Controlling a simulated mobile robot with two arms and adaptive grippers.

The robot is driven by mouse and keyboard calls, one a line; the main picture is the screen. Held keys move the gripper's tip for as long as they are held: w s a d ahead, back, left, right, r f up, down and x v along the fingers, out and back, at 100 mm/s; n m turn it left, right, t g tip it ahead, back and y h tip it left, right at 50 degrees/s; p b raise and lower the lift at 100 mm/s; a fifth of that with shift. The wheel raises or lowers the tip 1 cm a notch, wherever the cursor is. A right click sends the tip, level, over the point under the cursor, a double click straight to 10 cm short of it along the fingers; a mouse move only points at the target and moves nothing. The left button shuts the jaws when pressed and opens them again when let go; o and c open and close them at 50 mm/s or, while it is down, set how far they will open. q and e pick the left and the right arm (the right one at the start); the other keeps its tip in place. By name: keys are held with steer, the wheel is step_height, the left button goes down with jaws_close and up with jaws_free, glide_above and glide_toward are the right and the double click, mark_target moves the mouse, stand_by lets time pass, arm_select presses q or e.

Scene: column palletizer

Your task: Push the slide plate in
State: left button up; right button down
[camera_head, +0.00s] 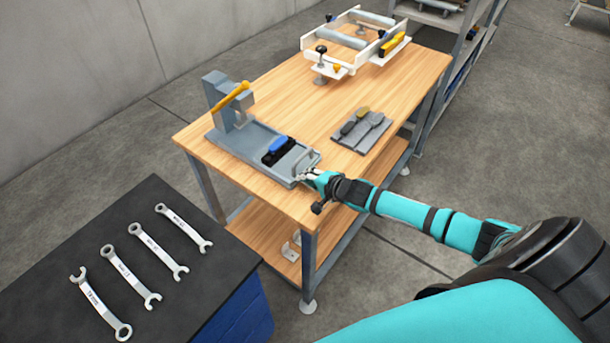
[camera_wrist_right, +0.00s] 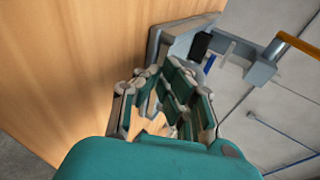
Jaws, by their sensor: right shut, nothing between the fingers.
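The slide plate (camera_head: 294,165) is the light grey plate at the front end of a grey press fixture (camera_head: 224,142), with a small handle near its front. A black block with a blue top (camera_head: 278,149) sits on the fixture just behind the handle. My right gripper (camera_head: 308,175) is shut and empty at the plate's front end, close to the handle; I cannot tell whether it touches. In the right wrist view the gripper (camera_wrist_right: 168,88) points at the fixture's grey end and hides part of it. My left gripper is not in view.
The fixture has an upright post with a yellow lever (camera_head: 231,98), and stands on a wooden table (camera_head: 300,98). A grey tray with tools (camera_head: 362,130) lies to its right. A white roller frame (camera_head: 350,42) stands at the back. Several wrenches lie on a dark cabinet (camera_head: 98,235).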

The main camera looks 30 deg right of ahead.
mark_target(262, 155)
steer(key=shift+w+a, duration=0.1)
steer(key=shift+w, duration=0.25)
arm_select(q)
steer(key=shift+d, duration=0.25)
